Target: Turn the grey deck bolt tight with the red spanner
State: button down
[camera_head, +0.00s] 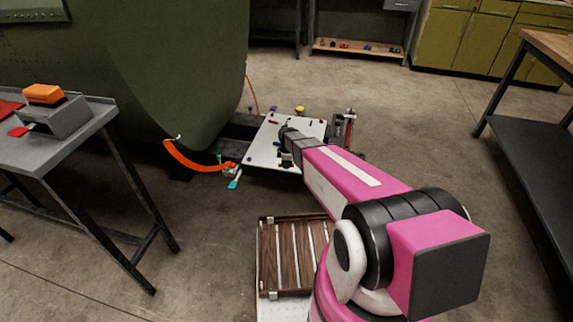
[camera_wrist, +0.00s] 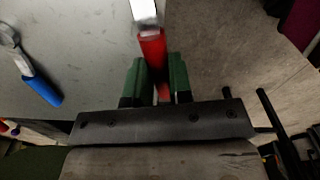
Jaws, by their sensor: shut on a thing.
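My gripper (camera_wrist: 155,72) is shut on the red spanner (camera_wrist: 152,48) by its red handle. The spanner's metal shank runs out of the top of the wrist view, so its working end is hidden. Below it is the pale deck (camera_wrist: 85,60), which in the head view is a low light-coloured panel (camera_head: 262,153) beside the green fuselage. My arm reaches over the panel's right side in the head view and covers part of it. I cannot pick out the grey deck bolt in either view.
A blue-handled spanner (camera_wrist: 40,88) lies on the deck to the left in the wrist view. A grey bench (camera_head: 95,112) with an orange-topped block (camera_head: 55,112) stands at left. An orange hose (camera_head: 190,163) hangs beside the deck. Open floor (camera_head: 420,140) lies to the right.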

jog(key=shift+f, duration=1)
dwell(0.3)
jog(key=w+m, duration=0.2)
jog(key=w+d+m, duration=0.1)
jog(key=w+m, duration=0.2)
jog(key=shift+d, duration=0.2)
jog(key=w+d+m, duration=0.1)
jog(key=m, duration=0.1)
jog(key=w+d+m, duration=0.1)
jog(key=w+m, duration=0.1)
jog(key=shift+d, duration=0.4)
jog(key=w+d+m, duration=0.1)
jog(key=d+m, duration=0.2)
jog(key=shift+w+m, duration=0.3)
jog(key=shift+w, duration=0.05)
jog(key=d+m, duration=0.2)
jog(key=shift+w+d+m, duration=0.2)
jog(key=shift+w+m, duration=0.1)
jog(key=shift+d+m, duration=0.85)
jog(key=shift+m, duration=0.05)
jog(key=shift+a+n, duration=0.4)
jog(key=shift+a, duration=0.1)
jog(key=shift+a, duration=0.2)
